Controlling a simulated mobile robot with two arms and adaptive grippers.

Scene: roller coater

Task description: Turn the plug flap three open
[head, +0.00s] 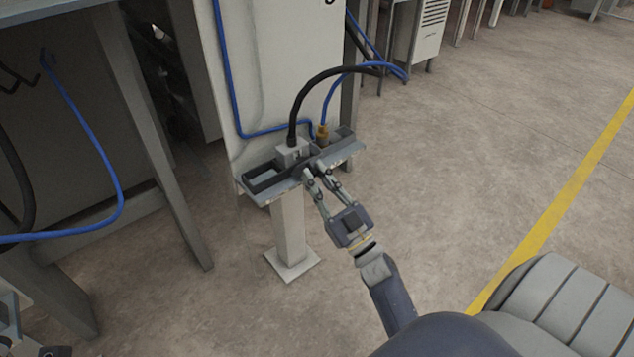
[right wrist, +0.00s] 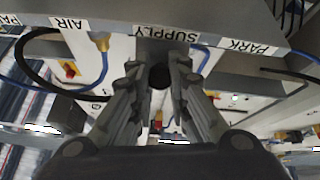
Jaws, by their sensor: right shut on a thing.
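The plug station is a grey shelf (head: 257,197) on a post, with bays labelled AIR, SUPPLY (right wrist: 167,34) and PARK in the right wrist view. My right gripper (head: 315,172) is at the shelf's front edge. In the right wrist view its fingers are shut on a small dark part (right wrist: 159,76) in line with the SUPPLY label, which I take for the plug flap. The fingers hide much of it, and I cannot tell how far it is turned. A grey plug (head: 291,151) with a black cable stands just behind, left of the fingertips.
A brass air fitting (head: 322,132) with a blue hose stands right of the plug. The black cable (head: 318,83) arches above the shelf. A metal frame leg (head: 183,215) stands to the left.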

